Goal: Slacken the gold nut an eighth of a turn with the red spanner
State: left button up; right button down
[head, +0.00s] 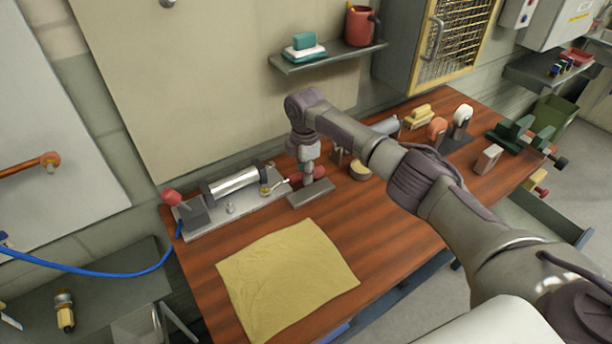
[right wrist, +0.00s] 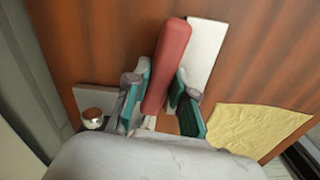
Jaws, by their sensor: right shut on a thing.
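My right gripper (head: 307,174) is shut on the red spanner, low over the bench. The spanner's red handle (head: 320,171) shows just right of the fingers in the head view. In the right wrist view the red handle (right wrist: 170,65) stands out between the teal finger pads; the spanner's head is hidden there. A small gold nut (head: 265,189) shows at the right end of the silver cylinder (head: 234,181) on the metal plate. A pale spanner end points left towards it; I cannot tell whether it touches the nut. My left gripper is not in view.
A grey block (head: 311,193) lies under the gripper. A yellow cloth (head: 287,278) covers the bench front. A red knob (head: 171,196) is on the plate's left. A shelf (head: 330,57) hangs above.

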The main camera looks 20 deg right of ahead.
jog(key=shift+w+a+n+b, duration=0.15)
jog(key=shift+w+n+b, duration=0.8)
jog(key=shift+b, duration=0.55)
jog(key=shift+s+r+m+p, duration=0.15)
jog(key=shift+s+m+p, duration=0.1)
jog(key=shift+p, duration=0.55)
jog(key=shift+f, duration=0.2)
jog(key=shift+r, duration=0.1)
